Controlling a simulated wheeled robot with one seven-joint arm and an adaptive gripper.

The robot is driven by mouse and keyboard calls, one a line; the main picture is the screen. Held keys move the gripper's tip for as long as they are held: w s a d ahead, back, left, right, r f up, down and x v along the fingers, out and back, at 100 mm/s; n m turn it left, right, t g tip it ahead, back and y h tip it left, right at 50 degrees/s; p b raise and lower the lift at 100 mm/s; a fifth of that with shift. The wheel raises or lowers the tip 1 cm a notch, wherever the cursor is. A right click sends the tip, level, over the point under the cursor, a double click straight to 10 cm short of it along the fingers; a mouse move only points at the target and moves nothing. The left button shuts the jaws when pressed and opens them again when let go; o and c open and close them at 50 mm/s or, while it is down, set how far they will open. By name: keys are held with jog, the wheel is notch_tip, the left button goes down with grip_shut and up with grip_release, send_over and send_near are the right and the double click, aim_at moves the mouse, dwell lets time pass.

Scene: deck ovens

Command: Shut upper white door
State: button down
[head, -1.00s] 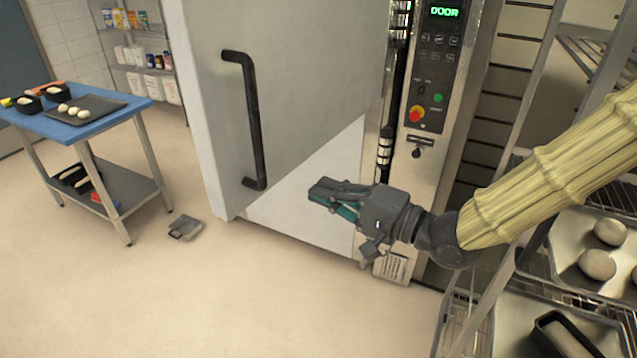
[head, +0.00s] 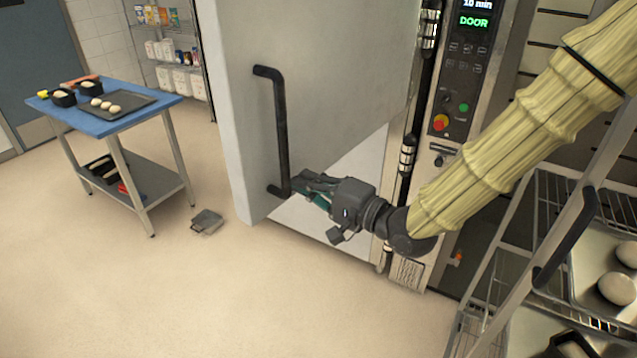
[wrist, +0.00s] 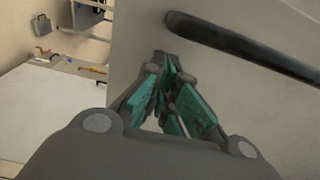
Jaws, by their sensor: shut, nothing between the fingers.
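The upper white door (head: 335,85) stands open, swung out from the oven, its pale face towards me. A black bar handle (head: 281,130) runs upright near its free left edge. My gripper (head: 302,187) is shut and empty, in front of the door close to the handle's lower end. In the wrist view the closed teal-padded fingers (wrist: 168,75) point at the door face (wrist: 270,110), beside the dark handle (wrist: 240,45). I cannot tell whether the fingertips touch the door.
The oven control panel (head: 465,75) reads DOOR. A wire rack (head: 490,290) with dough trays stands close at the right, near my arm. A blue-topped table (head: 115,125) stands at the left, and a small grey object (head: 206,221) lies on the floor. The floor at front left is clear.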

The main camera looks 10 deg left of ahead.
jog(key=shift+p+x, duration=0.3)
jog(key=shift+x, duration=0.7)
jog(key=shift+a, duration=0.15)
